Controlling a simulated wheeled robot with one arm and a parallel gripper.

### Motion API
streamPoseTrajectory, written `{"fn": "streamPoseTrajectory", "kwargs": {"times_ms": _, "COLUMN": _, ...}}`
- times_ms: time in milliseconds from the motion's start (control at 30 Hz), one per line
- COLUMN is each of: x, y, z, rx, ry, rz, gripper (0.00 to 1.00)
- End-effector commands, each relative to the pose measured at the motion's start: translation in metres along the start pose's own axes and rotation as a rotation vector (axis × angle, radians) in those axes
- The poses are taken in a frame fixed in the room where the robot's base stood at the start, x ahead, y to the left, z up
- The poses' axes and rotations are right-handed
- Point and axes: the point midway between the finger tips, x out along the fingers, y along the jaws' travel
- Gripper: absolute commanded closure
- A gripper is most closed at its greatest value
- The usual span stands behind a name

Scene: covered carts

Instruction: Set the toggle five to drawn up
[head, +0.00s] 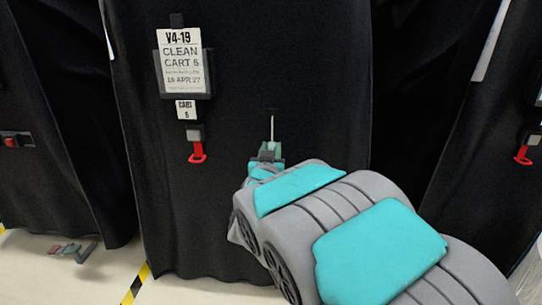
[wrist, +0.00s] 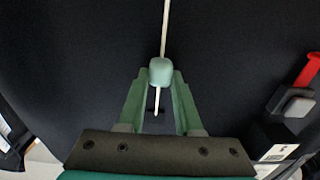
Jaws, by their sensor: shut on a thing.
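Toggle five is a pale green cord toggle (wrist: 160,71) on a thin white cord in front of the black cover of cart 5. My gripper (wrist: 160,80) is shut on the toggle, with a green finger on each side of it. The cord (wrist: 166,25) runs on past the toggle in the wrist view, and a short piece shows between the fingers. In the head view my gripper (head: 268,153) is at the cover, with the white cord (head: 272,130) rising above it to a small dark slot. The toggle is mostly hidden there by my gripper.
A sign reading CLEAN CART 5 (head: 182,65) and a small CART 5 tag (head: 186,109) hang left of my gripper. Below them is a red pull (head: 197,152). Other black covers stand on both sides. Pale floor with yellow-black tape (head: 136,284) shows at lower left.

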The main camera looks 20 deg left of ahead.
Motion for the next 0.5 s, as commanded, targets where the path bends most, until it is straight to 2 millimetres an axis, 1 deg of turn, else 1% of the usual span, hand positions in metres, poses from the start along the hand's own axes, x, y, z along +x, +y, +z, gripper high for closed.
{"fn": "streamPoseTrajectory", "kwargs": {"times_ms": 33, "x": 0.0000, "y": -0.0005, "z": -0.0045, "rx": 0.000, "ry": 0.002, "rz": -0.001, "gripper": 1.00}}
{"fn": "streamPoseTrajectory", "kwargs": {"times_ms": 300, "x": 0.0000, "y": -0.0005, "z": -0.0016, "rx": -0.001, "ry": 0.001, "rz": -0.001, "gripper": 1.00}}
{"fn": "streamPoseTrajectory", "kwargs": {"times_ms": 333, "x": 0.0000, "y": -0.0005, "z": -0.0015, "rx": -0.001, "ry": 0.001, "rz": -0.001, "gripper": 0.63}}
{"fn": "streamPoseTrajectory", "kwargs": {"times_ms": 500, "x": 0.0000, "y": -0.0003, "z": -0.0012, "rx": -0.001, "ry": 0.000, "rz": 0.000, "gripper": 0.44}}
